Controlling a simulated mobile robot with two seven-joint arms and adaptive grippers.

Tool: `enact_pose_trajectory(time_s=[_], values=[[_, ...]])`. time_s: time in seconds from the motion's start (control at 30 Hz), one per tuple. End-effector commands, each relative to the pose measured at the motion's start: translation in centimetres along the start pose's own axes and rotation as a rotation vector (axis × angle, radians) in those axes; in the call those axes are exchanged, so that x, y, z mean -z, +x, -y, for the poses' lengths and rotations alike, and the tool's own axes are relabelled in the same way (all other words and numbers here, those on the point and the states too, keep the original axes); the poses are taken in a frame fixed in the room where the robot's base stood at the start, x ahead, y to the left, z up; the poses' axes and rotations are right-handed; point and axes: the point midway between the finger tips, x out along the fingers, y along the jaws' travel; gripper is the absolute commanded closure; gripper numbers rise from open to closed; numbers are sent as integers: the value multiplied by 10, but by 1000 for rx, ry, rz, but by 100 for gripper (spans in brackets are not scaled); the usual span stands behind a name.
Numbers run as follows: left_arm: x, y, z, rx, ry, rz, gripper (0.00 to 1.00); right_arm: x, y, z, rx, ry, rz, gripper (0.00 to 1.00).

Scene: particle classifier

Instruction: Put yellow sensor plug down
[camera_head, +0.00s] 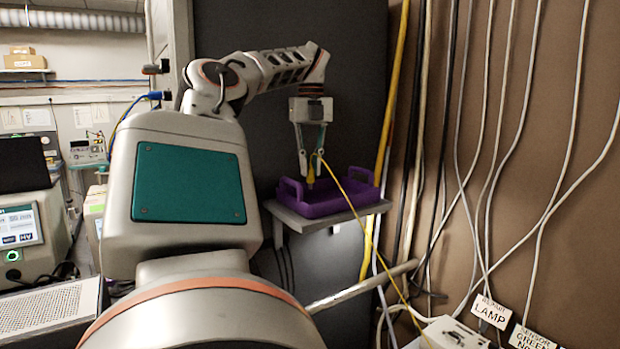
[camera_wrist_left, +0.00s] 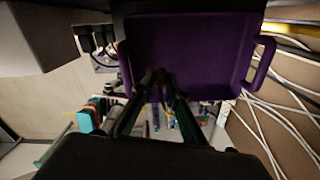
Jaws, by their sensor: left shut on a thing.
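My left gripper (camera_head: 310,176) points down over the purple tray (camera_head: 335,207) in the head view. It is shut on the yellow sensor plug (camera_head: 311,174), which shows small between the fingertips. A thin yellow cable (camera_head: 352,208) runs from the plug down to the right, across the tray's edge. In the left wrist view the tray (camera_wrist_left: 200,40) fills the upper middle, and the left fingers (camera_wrist_left: 158,82) meet in front of its edge. The plug is dark and hard to make out there. Whether the plug touches the tray floor I cannot tell. My right gripper is not in view.
The tray stands on a small grey shelf (camera_head: 318,222) beside a dark panel (camera_head: 352,80). Several hanging cables (camera_head: 480,130) run down the brown wall at right. Labels reading LAMP (camera_head: 490,312) and SENSOR (camera_head: 531,338) sit at the lower right.

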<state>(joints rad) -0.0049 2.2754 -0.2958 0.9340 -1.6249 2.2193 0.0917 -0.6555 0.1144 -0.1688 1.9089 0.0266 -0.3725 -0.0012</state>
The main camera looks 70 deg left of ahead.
Motion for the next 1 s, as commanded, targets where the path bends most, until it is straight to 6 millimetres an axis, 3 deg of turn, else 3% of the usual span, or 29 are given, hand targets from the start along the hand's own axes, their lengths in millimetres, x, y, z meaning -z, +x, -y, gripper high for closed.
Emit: enact_pose_trajectory(time_s=[0.3, 0.83, 0.87, 0.9, 1.0], values=[[-2, 33, 0, 4, 1, 0, 100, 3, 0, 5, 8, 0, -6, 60], [-3, 42, 0, 2, 1, 1, 100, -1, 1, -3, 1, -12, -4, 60], [-3, 42, 0, 2, 0, 1, 83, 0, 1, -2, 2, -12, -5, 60], [-3, 42, 0, 2, 0, 1, 73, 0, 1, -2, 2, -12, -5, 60], [-3, 42, 0, 2, 0, 1, 69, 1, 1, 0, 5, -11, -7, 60]])
